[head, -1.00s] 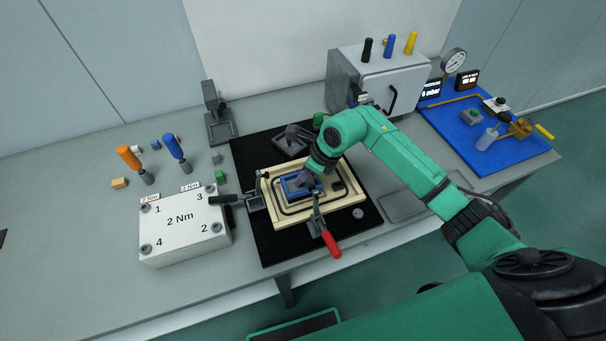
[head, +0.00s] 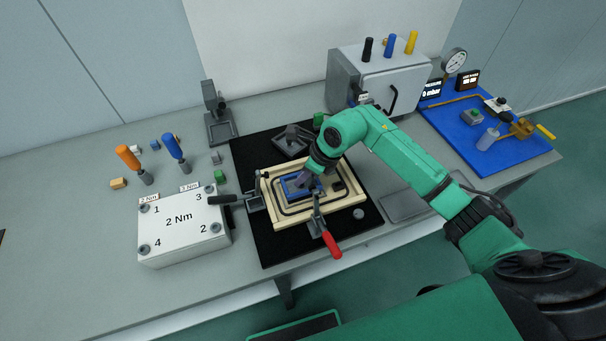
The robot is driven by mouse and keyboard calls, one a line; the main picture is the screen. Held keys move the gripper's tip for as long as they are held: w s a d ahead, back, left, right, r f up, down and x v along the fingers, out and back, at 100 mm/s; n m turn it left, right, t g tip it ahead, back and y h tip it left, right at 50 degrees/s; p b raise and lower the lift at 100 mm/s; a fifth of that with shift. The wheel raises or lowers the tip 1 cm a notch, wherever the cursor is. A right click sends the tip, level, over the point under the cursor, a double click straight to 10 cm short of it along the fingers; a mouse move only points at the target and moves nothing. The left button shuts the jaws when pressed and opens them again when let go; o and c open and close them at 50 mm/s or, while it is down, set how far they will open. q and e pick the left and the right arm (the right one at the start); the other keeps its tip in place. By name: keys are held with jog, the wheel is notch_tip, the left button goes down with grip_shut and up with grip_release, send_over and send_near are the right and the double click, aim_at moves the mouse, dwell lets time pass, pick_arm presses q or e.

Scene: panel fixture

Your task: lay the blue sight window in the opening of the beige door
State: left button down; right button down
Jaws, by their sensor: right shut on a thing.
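The beige door (head: 284,222) lies flat on the black mat near the middle of the table, with a dark seal line running around its face. The blue sight window (head: 290,194) is at the door's opening, inside the seal line. My right gripper (head: 304,182) is over the window, pointing down, and is shut on it. The fingertips are small and partly hidden by the wrist. I cannot tell whether the window is fully seated or slightly raised. My left gripper is not in view.
A red-handled clamp (head: 330,243) stands at the door's front edge and a black-handled clamp (head: 225,199) at its left. A white torque box (head: 183,235) is to the left. A grey cabinet (head: 375,85) and a blue mat (head: 500,150) are behind and right.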

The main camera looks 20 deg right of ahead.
jog(key=shift+f+b, duration=0.95)
jog(key=shift+f, duration=0.2)
jog(key=c, duration=0.7)
grip_release()
jog(key=shift+r, duration=0.1)
jog(key=shift+o, duration=0.2)
jog(key=b+v, duration=0.2)
jog(key=v, duration=1.2)
jog(key=shift+r, duration=0.25)
jog(key=shift+s+d, duration=0.1)
jog(key=shift+d, duration=0.05)
